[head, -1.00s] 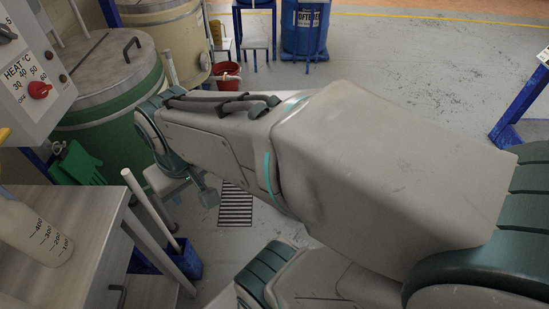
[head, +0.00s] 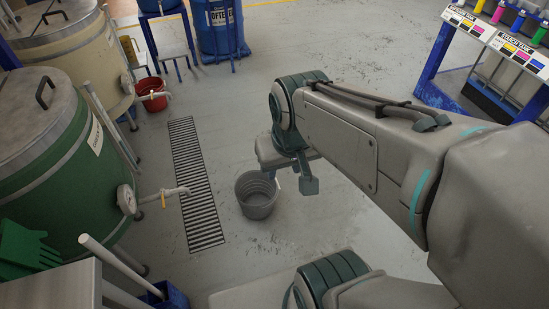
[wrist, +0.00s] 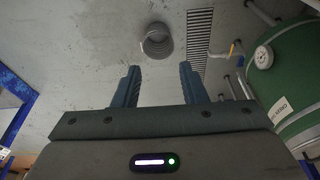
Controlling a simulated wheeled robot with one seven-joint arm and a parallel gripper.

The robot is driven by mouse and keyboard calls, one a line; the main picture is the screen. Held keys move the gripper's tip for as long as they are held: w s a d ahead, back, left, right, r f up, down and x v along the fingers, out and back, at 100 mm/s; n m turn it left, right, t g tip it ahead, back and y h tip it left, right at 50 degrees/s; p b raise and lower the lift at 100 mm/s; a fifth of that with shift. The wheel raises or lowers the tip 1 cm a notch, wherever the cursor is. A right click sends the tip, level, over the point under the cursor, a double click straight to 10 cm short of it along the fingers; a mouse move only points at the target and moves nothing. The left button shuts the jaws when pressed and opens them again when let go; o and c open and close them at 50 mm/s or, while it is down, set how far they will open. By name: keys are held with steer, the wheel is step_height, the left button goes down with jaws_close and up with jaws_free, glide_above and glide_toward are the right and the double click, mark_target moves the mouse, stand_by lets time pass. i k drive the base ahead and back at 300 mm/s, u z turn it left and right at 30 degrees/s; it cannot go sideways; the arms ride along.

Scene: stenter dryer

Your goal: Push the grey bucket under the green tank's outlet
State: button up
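The grey bucket (head: 257,198) stands upright and empty on the floor, just right of the drain grate. The green tank (head: 62,165) is at the left. Its outlet (head: 178,192), a pipe with a yellow handle, sticks out over the grate's left side, left of and apart from the bucket. My gripper (head: 307,185) is right of the bucket in the head view. In the wrist view my gripper (wrist: 159,66) has its two fingers spread with nothing between them. The bucket (wrist: 156,44) shows beyond the fingertips, and the outlet (wrist: 226,54) is to its right.
The drain grate (head: 196,185) runs along the floor between bucket and tank. A red bucket (head: 153,96) stands under the beige tank's outlet. A blue rack with coloured bottles (head: 470,60) is at the right. The floor behind and right of the grey bucket is clear.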

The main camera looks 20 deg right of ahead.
mark_target(253, 190)
steer(key=z, duration=0.15)
steer(key=k, duration=1.3)
steer(key=z, duration=0.6)
steer(key=i, duration=0.65)
steer(key=z, duration=0.4)
steer(key=i, duration=0.7)
steer(key=u, duration=0.85)
steer(key=i, duration=0.7)
steer(key=u, duration=0.75)
